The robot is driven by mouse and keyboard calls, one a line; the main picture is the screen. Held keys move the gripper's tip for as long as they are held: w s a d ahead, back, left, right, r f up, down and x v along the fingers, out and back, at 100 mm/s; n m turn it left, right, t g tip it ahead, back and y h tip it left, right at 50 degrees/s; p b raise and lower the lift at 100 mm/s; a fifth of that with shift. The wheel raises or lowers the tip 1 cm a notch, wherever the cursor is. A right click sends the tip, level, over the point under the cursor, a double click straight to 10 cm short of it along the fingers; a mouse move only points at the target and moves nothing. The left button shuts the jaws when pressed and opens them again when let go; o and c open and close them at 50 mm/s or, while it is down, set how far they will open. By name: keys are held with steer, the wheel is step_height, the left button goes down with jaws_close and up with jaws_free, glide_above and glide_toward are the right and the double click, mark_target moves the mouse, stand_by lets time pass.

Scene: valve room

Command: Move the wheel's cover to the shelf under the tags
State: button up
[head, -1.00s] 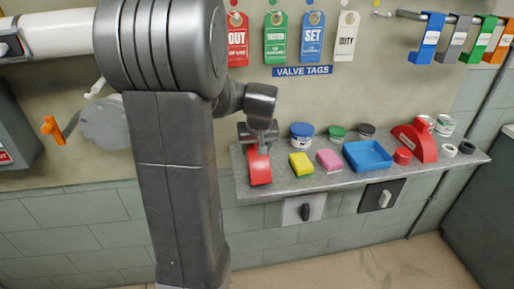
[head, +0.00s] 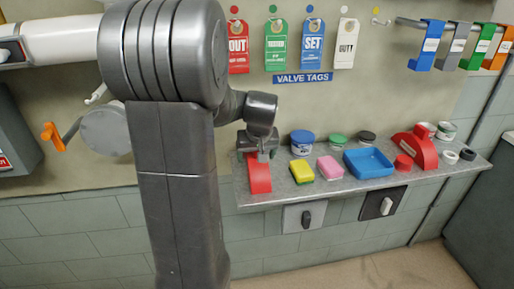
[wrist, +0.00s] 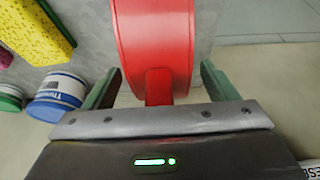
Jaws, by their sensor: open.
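A red curved cover (head: 259,177) stands on the left end of the grey shelf (head: 275,195), under the valve tags (head: 302,77). The wrist view shows its broad rounded band (wrist: 152,40) and a narrower red tab (wrist: 158,86). My gripper (head: 262,152) is at the cover's back end, pointing down. In the wrist view my gripper (wrist: 160,88) is open, with one finger on each side of the tab and visible gaps between. Part of the cover is hidden behind the gripper. I cannot see a wheel clearly; a grey disc (head: 105,132) is on the wall at left.
Right of the cover are a yellow sponge (head: 301,169), a pink sponge (head: 329,169), a blue-lidded tub (head: 302,143), a blue tray (head: 368,162) and another red arched piece (head: 418,149). An orange handle (head: 53,136) sticks out at left.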

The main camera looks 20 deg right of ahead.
steer(key=v, duration=1.3)
steer(key=shift+s+r+b, duration=0.2)
steer(key=shift+r+b, duration=0.05)
steer(key=shift+b, duration=0.15)
steer(key=p+x, duration=0.1)
steer(key=x, duration=1.3)
steer(key=shift+w, duration=0.1)
steer(key=shift+r+p, duration=0.35)
steer(key=shift+r, duration=0.2)
steer(key=shift+s+a+r, duration=0.15)
steer(key=shift+s+r, duration=0.15)
steer(key=shift+s, duration=0.25)
steer(key=shift+w, duration=0.1)
